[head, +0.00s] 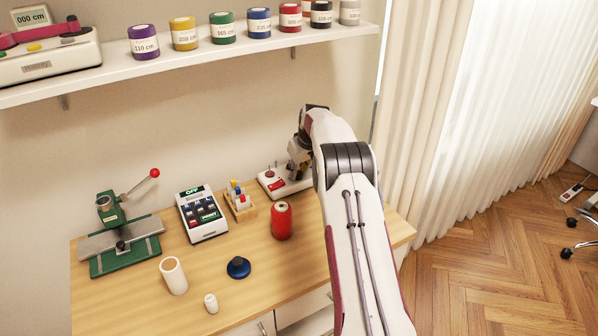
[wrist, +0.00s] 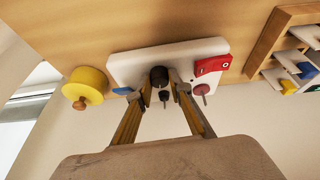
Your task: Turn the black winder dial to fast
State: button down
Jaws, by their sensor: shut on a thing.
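The white winder (head: 270,186) stands at the back right of the wooden table, partly hidden behind my arm in the head view. In the wrist view the winder (wrist: 133,62) shows close up, with the black winder dial (wrist: 159,76) on it. My gripper (wrist: 161,87) has one finger on each side of the dial and is shut on it. In the head view my gripper (head: 298,165) is down over the winder, and the dial is hidden there. I cannot read any speed marks or the dial's setting.
A red switch (wrist: 213,65) and a small dark red knob (wrist: 201,89) sit beside the dial. A yellow spool (wrist: 90,82) is at the winder's other end. A red thread cone (head: 281,221), a calculator-like device (head: 202,214) and a small wooden rack (head: 240,208) stand left of my arm.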

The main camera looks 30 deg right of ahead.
jog(key=shift+a+m+g+h, duration=0.15)
jog(key=shift+m+h, duration=0.3)
jog(key=shift+m, duration=0.8)
jog(key=shift+m+g+h, duration=0.15)
jog(key=shift+m+h, duration=0.3)
jog(key=shift+m, duration=0.8)
jog(key=shift+w+m+g+h, duration=0.15)
jog(key=shift+m+g+h, duration=0.35)
jog(key=shift+m, duration=1.3)
jog(key=c, duration=2.1)
grip_release()
jog(key=shift+a+r, duration=0.15)
jog(key=shift+r, duration=0.05)
jog(key=v, duration=0.7)
